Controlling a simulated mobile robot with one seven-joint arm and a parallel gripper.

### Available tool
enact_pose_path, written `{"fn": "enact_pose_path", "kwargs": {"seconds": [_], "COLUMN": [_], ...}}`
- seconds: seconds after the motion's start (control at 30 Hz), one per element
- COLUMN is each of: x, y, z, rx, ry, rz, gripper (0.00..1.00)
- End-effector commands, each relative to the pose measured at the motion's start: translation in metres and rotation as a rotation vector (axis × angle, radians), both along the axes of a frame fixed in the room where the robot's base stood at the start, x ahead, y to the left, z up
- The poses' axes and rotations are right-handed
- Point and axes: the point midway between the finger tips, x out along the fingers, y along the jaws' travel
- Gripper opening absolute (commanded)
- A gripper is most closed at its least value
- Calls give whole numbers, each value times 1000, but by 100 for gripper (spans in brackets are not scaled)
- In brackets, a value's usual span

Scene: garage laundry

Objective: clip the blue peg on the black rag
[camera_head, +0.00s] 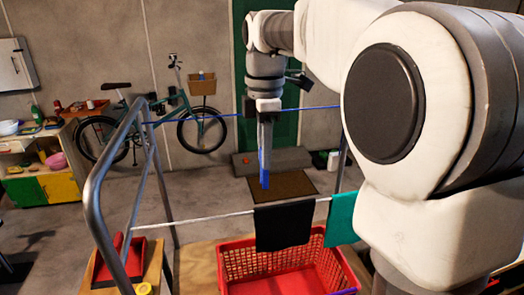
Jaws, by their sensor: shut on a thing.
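The black rag (284,228) hangs over the white line (190,219) in the head view. My gripper (265,148) points down above the rag in the picture and is shut on the blue peg (264,180). The peg hangs tip down, a little above and left of the middle of the rag's top edge in the picture. They look apart, but I cannot tell the depth between them. A teal cloth (341,219) hangs on the same line to the right, partly hidden by my arm.
A red basket (235,263) stands below the rag. A metal rack frame (93,205) rises at the left. A blue line (222,115) runs behind my gripper. A red tray (104,272) lies at lower left. A bicycle (190,115) stands by the wall.

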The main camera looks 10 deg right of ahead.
Motion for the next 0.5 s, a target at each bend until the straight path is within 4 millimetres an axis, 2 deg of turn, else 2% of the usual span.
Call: {"fn": "enact_pose_path", "kwargs": {"seconds": [0.5], "x": [0], "y": [0], "z": [-22], "rx": [0], "ry": [0], "rz": [-1], "gripper": [0]}}
